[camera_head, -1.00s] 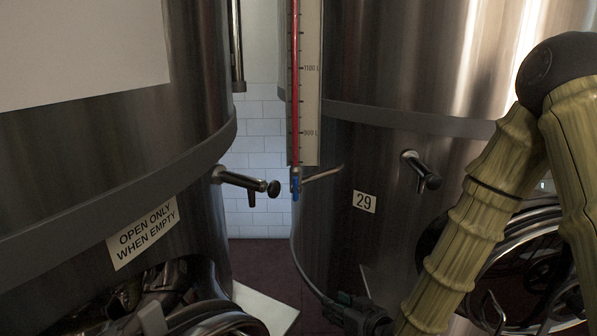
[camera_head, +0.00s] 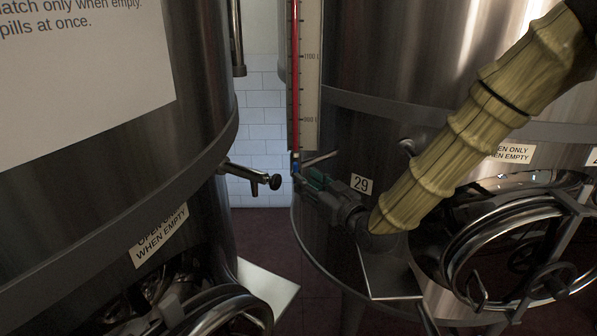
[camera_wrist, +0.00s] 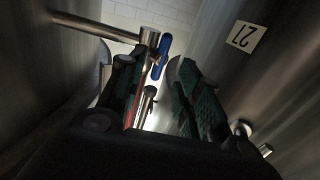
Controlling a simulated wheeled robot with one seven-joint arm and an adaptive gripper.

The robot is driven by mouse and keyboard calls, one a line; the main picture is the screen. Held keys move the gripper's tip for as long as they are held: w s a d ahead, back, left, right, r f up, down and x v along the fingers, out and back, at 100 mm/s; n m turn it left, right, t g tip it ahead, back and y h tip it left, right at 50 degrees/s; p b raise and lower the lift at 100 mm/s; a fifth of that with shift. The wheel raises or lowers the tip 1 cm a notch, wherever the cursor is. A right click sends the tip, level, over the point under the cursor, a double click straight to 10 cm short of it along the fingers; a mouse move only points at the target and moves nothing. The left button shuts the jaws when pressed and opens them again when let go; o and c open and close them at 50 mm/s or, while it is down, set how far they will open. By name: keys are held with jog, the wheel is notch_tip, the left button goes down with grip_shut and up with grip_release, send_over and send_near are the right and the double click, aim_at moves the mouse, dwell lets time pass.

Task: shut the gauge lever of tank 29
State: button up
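The gauge lever is blue, at the tube's foot; only a bit of blue (camera_head: 295,167) shows there. In the wrist view the blue lever (camera_wrist: 162,58) sits on a metal pipe end, just past my fingertips and roughly between them. My gripper (camera_head: 302,180) is close to the lever, with its fingers apart and nothing between them. It also shows in the wrist view (camera_wrist: 158,88). I cannot tell whether it touches the lever.
Another steel tank (camera_head: 110,150) fills the left, with a tap (camera_head: 255,178) sticking out towards the gap. A round hatch (camera_head: 520,245) is on the right tank, below my arm. The gap between the tanks shows white tiles and dark floor.

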jog(key=shift+p+x, duration=0.6)
jog(key=shift+x, duration=1.9)
grip_shut()
